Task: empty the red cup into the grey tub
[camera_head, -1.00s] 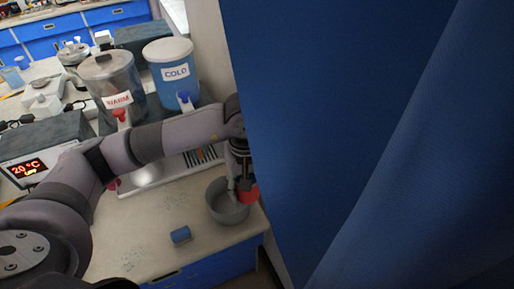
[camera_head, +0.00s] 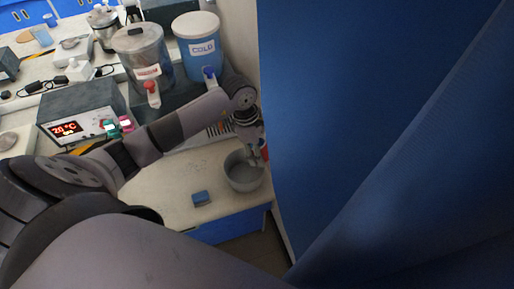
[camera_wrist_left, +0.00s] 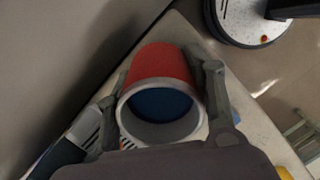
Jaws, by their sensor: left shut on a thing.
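My left gripper (camera_head: 255,154) is shut on the red cup (camera_head: 265,152), at the right rim of the grey tub (camera_head: 243,178). Only a sliver of the cup shows in the head view, between the gripper and the blue panel. In the left wrist view the red cup (camera_wrist_left: 162,62) sits between the two fingers of the gripper (camera_wrist_left: 166,76). Its pale rim faces the camera and its inside looks dark blue; I cannot tell whether that is contents. The tub stands on the bench near its front edge. My right gripper is not in view.
A large blue panel (camera_head: 370,130) fills the right side, close to the tub. WARM (camera_head: 143,52) and COLD (camera_head: 200,62) dispensers stand behind. A heater box (camera_head: 80,112) reads 20 °C.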

